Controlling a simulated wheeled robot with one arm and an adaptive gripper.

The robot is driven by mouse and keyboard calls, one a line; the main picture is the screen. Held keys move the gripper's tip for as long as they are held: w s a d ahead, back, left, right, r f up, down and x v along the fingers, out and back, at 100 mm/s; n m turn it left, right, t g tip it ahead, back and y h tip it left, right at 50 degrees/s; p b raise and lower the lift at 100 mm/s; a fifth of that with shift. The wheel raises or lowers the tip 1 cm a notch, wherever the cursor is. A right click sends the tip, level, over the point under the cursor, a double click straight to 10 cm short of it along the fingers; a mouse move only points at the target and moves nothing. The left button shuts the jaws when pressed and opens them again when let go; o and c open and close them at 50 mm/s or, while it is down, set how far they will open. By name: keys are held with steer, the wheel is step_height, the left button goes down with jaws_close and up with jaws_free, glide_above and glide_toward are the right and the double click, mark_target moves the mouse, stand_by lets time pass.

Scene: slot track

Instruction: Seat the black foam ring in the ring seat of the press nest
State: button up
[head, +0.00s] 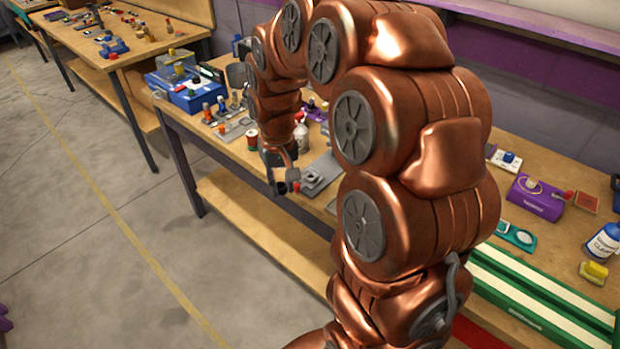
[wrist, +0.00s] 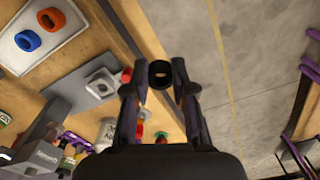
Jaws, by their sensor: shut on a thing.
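The black foam ring (wrist: 159,76) is between my gripper's fingertips in the wrist view, its hole showing. My gripper (wrist: 154,72) is shut on it. The press nest (wrist: 102,84) is a light grey square block with a round seat, on a grey plate left of the fingers. It also shows in the head view (head: 315,178), near the bench's front edge. My gripper (head: 284,183) is just left of the nest there, apart from it and around the bench edge. The ring is too small to make out surely in the head view.
A pale plate (wrist: 62,18) with a blue and an orange ring lies left in the wrist view. A red thing (wrist: 127,75) sits close by the left finger. A white bottle (head: 301,134) and a red spool (head: 252,139) stand behind my gripper. Open floor lies off the bench edge.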

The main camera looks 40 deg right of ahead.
steer(key=s+d+r+m+b, duration=0.1)
steer(key=s+d+r, duration=0.15)
steer(key=s, duration=0.65)
steer(key=p, duration=0.4)
glide_above(311, 178)
steer(key=s, duration=0.1)
steer(key=shift+a+f, duration=0.15)
steer(key=shift+f, duration=0.35)
steer(key=shift+a+f, duration=0.15)
steer(key=shift+f, duration=0.35)
steer(key=shift+w+d+f, duration=0.15)
steer(key=shift+w+d, duration=0.15)
steer(key=shift+w, duration=0.15)
steer(key=shift+f+p, duration=0.6)
steer(key=shift+f, duration=1.15)
steer(key=shift+f+b, duration=0.55)
steer(key=shift+f, duration=0.05)
steer(key=o, duration=0.7)
